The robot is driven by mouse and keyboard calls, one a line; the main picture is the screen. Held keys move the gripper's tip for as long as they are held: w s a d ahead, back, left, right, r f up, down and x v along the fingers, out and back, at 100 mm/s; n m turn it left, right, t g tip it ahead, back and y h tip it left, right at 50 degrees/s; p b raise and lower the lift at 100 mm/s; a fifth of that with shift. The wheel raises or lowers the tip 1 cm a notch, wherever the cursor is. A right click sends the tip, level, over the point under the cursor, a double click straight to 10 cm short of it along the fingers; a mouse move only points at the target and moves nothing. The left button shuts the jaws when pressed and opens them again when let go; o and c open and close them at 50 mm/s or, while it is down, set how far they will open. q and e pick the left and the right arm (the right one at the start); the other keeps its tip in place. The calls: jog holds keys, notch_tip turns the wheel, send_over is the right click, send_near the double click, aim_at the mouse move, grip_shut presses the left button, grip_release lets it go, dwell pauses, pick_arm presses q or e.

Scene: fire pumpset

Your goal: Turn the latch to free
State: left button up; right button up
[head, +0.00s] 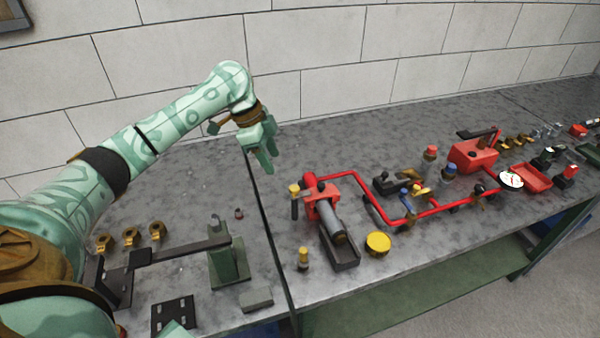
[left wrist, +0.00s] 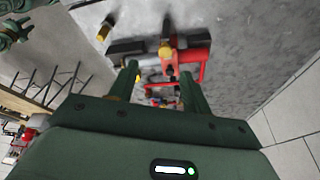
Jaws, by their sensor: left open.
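My left gripper (head: 266,160) is open and empty, held above the back of the bench with its fingers pointing down. In the left wrist view its two fingers (left wrist: 158,78) are apart, with the red assembly beyond them. The red assembly (head: 321,205) with a grey cylinder (head: 327,218) stands to the right of and in front of the gripper, apart from it. A yellow-topped black handle (head: 294,200) stands at its left side. I cannot tell for certain which part is the latch. My right gripper is not seen.
Red pipe (head: 385,205) runs right to a red box (head: 473,155) with a lever. A yellow cap (head: 378,244) lies in front. A green stand (head: 226,262) with a long dark bar and several brass fittings (head: 131,237) are at left. The bench behind the assembly is clear.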

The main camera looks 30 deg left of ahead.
pick_arm(q)
notch_tip(320, 180, up, 4)
jog(key=w+a, duration=0.1)
jog(key=a, duration=0.1)
jog(key=b, duration=0.5)
send_near(293, 187)
jog(key=shift+h, duration=0.3)
jog(key=x, duration=0.8)
jog(key=shift+a+f, duration=0.15)
jog(key=shift+f, duration=0.05)
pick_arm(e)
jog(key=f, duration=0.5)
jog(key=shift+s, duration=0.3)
pick_arm(q)
jog(key=c, duration=1)
